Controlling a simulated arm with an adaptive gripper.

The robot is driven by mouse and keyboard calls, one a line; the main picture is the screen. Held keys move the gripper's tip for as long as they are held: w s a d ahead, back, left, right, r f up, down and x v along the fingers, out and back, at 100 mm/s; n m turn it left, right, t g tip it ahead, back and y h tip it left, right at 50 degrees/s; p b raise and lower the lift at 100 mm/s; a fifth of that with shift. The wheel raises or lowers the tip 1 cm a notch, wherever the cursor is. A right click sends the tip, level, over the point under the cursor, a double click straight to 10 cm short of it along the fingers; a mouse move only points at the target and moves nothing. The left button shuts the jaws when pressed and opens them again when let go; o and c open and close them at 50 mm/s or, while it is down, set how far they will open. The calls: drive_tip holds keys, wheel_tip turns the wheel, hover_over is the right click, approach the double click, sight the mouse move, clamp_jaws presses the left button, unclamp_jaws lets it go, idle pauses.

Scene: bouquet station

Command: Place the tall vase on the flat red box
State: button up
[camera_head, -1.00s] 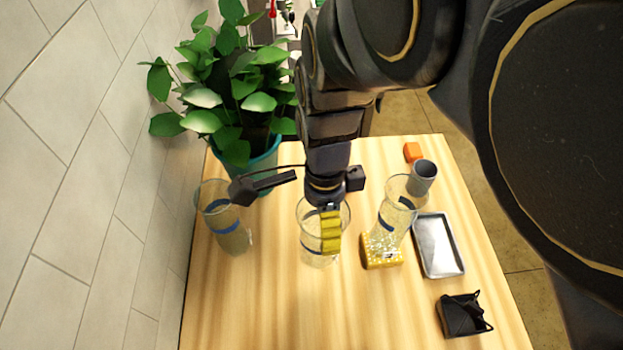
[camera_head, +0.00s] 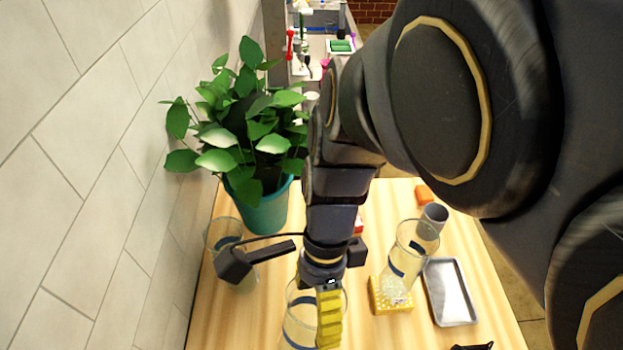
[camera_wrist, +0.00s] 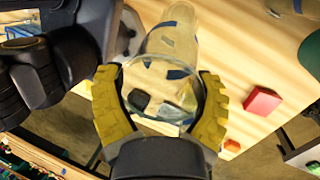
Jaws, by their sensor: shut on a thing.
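My gripper (camera_head: 325,318), with yellow fingers, is shut on a clear glass vase with a blue band (camera_head: 298,318), which I take to be the tall vase. In the wrist view the yellow fingers (camera_wrist: 160,110) close on both sides of its round rim (camera_wrist: 165,62). Its base is not clear, so I cannot tell whether it touches the table. The flat red box (camera_head: 359,224) is mostly hidden behind my arm in the head view. In the wrist view the red box (camera_wrist: 262,102) lies to the right of the vase, apart from it, with its top bare.
Another glass vase (camera_head: 412,246) stands on a yellow dotted box (camera_head: 390,300) at right, beside a metal tray (camera_head: 450,292) and a grey cup (camera_head: 433,216). A third glass vase (camera_head: 224,232) stands at left near the wall. A potted plant (camera_head: 262,208) stands behind. An orange block (camera_head: 424,195) lies far right.

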drive_tip(key=w+d+r+n+t+h, duration=0.1)
drive_tip(key=w+d+r+n, duration=0.3)
drive_tip(key=w, duration=0.5)
drive_tip(key=w+d+r+n+t+h, duration=0.1)
drive_tip(key=w+d+r+n, duration=0.15)
drive_tip(key=w+d, duration=0.45)
drive_tip(key=w+a+f, duration=0.2)
drive_tip(key=w+f, duration=1.1)
drive_tip(key=w, duration=0.3)
drive_tip(key=o, duration=1.1)
